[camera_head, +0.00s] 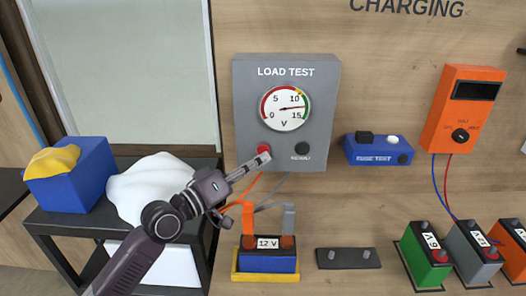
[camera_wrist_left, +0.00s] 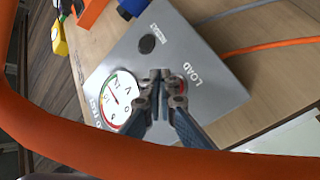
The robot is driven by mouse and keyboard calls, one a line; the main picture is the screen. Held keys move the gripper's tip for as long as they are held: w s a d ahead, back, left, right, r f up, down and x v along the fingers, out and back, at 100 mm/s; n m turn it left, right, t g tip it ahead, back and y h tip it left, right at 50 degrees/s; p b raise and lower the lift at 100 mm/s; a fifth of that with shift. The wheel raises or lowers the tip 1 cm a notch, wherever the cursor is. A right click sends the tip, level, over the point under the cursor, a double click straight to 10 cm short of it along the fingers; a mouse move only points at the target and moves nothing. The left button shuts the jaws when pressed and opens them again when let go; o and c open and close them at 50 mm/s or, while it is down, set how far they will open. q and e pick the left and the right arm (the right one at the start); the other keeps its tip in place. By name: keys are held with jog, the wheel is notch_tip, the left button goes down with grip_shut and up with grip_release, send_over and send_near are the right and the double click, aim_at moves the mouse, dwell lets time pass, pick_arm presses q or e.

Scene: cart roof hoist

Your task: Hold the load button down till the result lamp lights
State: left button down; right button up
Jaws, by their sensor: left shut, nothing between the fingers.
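In the left wrist view the fingertips (camera_wrist_left: 161,78) overlap the dial's side of the red button (camera_wrist_left: 182,86). The result lamp (camera_head: 302,149) is dark, and also looks dark in the wrist view (camera_wrist_left: 147,44). My right gripper is not in view.
A 12 V battery (camera_head: 268,262) sits below with orange and grey clamps on it. A blue fuse test box (camera_head: 378,150) and an orange meter (camera_head: 463,108) are to the right. Several batteries stand lower right. A dark stand (camera_head: 58,222) with cloths is at left.

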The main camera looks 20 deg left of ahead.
pick_arm(q)
jog(key=shift+w, duration=0.15)
jog(key=shift+w+a, duration=0.15)
jog(key=shift+w, duration=0.15)
jog(key=shift+w+a+b, duration=0.1)
jog(key=shift+w+b, duration=0.2)
jog(key=shift+w, duration=0.05)
dwell(0.6)
jog(key=shift+s, duration=0.1)
dwell(5.8)
jog(key=shift+s+d+p, duration=0.2)
jog(key=shift+s+p, duration=0.25)
jog(key=shift+s, duration=0.25)
